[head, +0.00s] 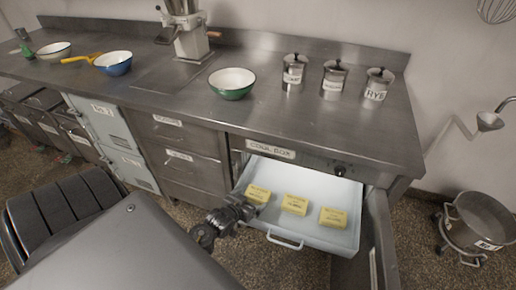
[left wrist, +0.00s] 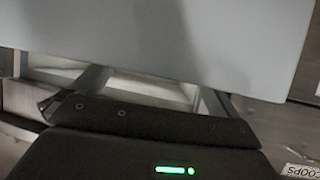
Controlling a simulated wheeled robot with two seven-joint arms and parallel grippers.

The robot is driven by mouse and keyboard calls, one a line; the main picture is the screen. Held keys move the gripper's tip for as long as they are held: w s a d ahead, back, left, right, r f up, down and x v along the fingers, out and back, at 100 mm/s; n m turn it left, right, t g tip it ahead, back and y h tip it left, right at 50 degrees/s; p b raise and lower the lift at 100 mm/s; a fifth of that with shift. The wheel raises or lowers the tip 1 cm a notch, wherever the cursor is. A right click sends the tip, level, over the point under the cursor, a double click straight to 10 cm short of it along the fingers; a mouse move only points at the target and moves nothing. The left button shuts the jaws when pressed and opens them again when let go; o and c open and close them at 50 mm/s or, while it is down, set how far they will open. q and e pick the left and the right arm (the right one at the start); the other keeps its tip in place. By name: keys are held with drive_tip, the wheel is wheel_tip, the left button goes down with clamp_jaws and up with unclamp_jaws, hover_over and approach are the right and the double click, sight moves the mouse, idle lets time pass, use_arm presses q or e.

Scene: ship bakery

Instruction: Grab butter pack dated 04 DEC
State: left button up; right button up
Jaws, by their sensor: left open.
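Three yellow butter packs lie in a row in the open white drawer (head: 322,238) marked as a cool box: a left one (head: 259,193), a middle one (head: 294,204) and a right one (head: 333,217). Each has small dark print, but I cannot read the dates. My left gripper (head: 240,211) is open at the drawer's left front, close to the left pack. I cannot tell whether it touches the drawer. In the left wrist view my left gripper (left wrist: 148,88) sits below a large pale surface, and no pack can be made out. My right gripper is not in view.
An open cabinet door (head: 380,240) stands right of the drawer. The steel counter (head: 300,125) above carries a green bowl (head: 232,84) and several labelled canisters, one marked RYE (head: 376,88). A wheeled bin (head: 480,220) stands on the floor at the right.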

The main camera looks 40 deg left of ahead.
sight(258, 193)
use_arm(q)
drive_tip(key=shift+x, duration=2.7)
drive_tip(key=shift+s+a, duration=0.1)
drive_tip(key=shift+a, duration=0.05)
drive_tip(key=c, duration=0.8)
drive_tip(key=shift+o, duration=0.2)
wheel_tip(258, 193, up, 10)
drive_tip(key=p, duration=0.1)
